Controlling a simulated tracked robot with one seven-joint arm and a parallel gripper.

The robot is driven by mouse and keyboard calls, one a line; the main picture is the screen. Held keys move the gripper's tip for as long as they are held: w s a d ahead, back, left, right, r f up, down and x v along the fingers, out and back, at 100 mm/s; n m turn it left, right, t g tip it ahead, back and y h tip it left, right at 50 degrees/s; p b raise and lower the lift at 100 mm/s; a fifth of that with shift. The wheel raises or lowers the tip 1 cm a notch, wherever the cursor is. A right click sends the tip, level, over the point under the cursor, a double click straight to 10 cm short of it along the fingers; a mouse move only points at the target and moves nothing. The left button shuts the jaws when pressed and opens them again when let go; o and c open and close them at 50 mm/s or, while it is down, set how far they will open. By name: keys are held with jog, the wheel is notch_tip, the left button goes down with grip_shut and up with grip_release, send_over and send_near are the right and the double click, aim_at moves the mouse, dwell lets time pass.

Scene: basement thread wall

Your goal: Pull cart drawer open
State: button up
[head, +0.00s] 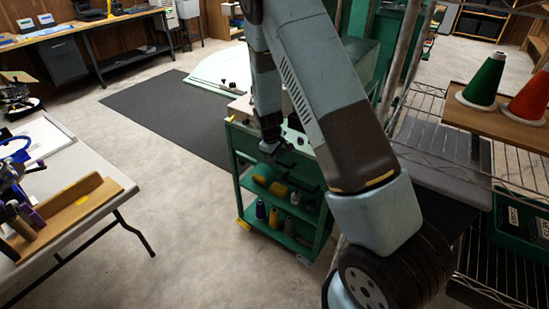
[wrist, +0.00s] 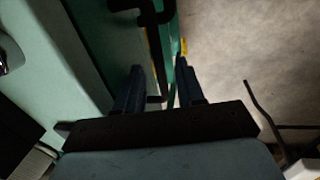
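The green cart (head: 242,137) stands on the concrete floor at the middle of the head view, with open shelves below its top. My gripper (head: 271,148) is at the upper front of the cart, partly hidden by my own arm. In the wrist view my gripper (wrist: 160,85) has its two dark fingers apart. A thin dark bar and a green edge of the cart (wrist: 171,60) show between the fingers; contact cannot be told. A black handle-like piece (wrist: 152,14) shows beyond the fingertips. The drawer front cannot be clearly made out.
Spools (head: 261,209) stand on the cart's lower shelf. A white folding table (head: 70,165) is at the left. A wire rack with a green cone (head: 484,80) and a red cone (head: 531,97) is at the right. Floor between the table and cart is clear.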

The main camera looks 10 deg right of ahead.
jog(key=shift+c, duration=0.5)
grip_shut()
